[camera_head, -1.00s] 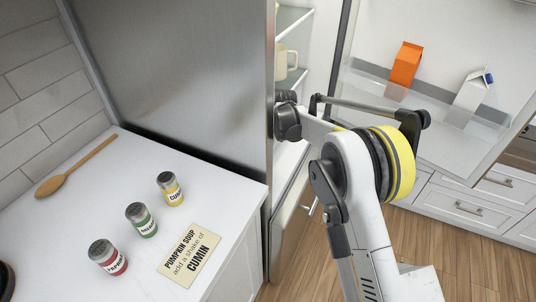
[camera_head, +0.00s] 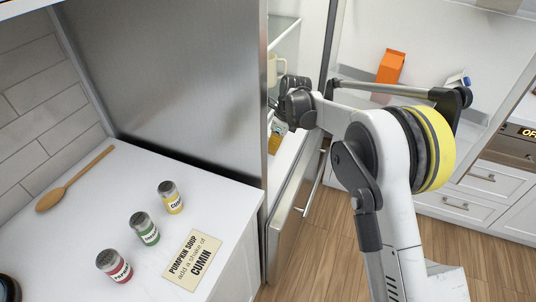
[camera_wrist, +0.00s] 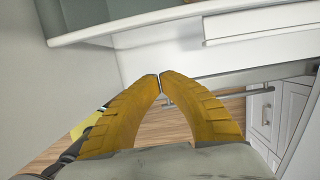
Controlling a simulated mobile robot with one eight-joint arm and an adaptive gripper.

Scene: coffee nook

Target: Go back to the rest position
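My gripper shows in the wrist view (camera_wrist: 160,76). Its two orange fingers meet at the tips, with nothing seen between them. In the head view my arm reaches from the lower right to the open fridge (camera_head: 180,70). My wrist is at the fridge opening, and the fridge's side wall hides part of it. A small orange-yellow patch below the wrist may be a finger; I cannot tell for sure. The wrist view shows a pale shelf edge above the fingers and wooden floor beyond them.
A cream mug (camera_head: 275,70) stands on a fridge shelf. The open door holds an orange carton (camera_head: 390,68) and a white carton (camera_head: 457,80).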

